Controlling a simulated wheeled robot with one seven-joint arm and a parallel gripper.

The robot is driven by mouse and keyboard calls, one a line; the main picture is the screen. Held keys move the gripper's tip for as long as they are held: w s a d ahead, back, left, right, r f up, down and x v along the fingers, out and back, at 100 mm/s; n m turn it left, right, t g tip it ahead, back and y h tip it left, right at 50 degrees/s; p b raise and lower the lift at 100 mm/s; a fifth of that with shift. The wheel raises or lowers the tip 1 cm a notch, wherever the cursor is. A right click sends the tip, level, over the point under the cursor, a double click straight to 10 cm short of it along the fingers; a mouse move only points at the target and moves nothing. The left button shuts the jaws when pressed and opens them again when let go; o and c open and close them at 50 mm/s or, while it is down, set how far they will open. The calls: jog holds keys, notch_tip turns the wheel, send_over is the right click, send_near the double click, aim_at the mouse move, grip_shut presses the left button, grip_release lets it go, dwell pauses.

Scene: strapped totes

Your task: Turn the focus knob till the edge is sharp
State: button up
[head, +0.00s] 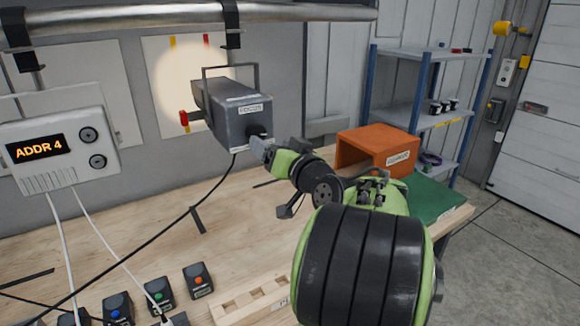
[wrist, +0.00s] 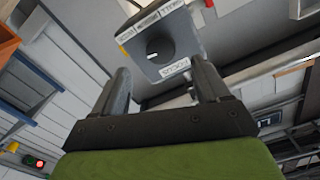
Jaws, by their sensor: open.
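The grey lamp (head: 232,105) hangs from a pipe, with a FOCUS label on its near side. In the wrist view its end face (wrist: 180,48) carries a round dark focus knob (wrist: 153,50) with a pale pointer mark, above a FOCUS label. A pale light disc (head: 168,82) lies on the wall panel behind the lamp; its edge looks soft. My gripper (head: 262,148) is close to the lamp's near end. In the wrist view its fingers (wrist: 160,68) are spread and empty, with the knob between and beyond them. Contact with the knob does not show.
A box reading ADDR 4 (head: 58,150) hangs at left. Several small dark boxes with coloured buttons (head: 198,280) and a slotted wooden block (head: 250,300) stand at the bench front. An orange bin (head: 375,152) stands right of my gripper. A black cable drops from the lamp.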

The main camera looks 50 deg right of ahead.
jog(key=b+v, duration=0.1)
jog(key=v, duration=0.7)
jog(key=shift+s+a+b, duration=0.2)
jog(key=shift+s+b, duration=0.1)
jog(key=shift+b, duration=0.05)
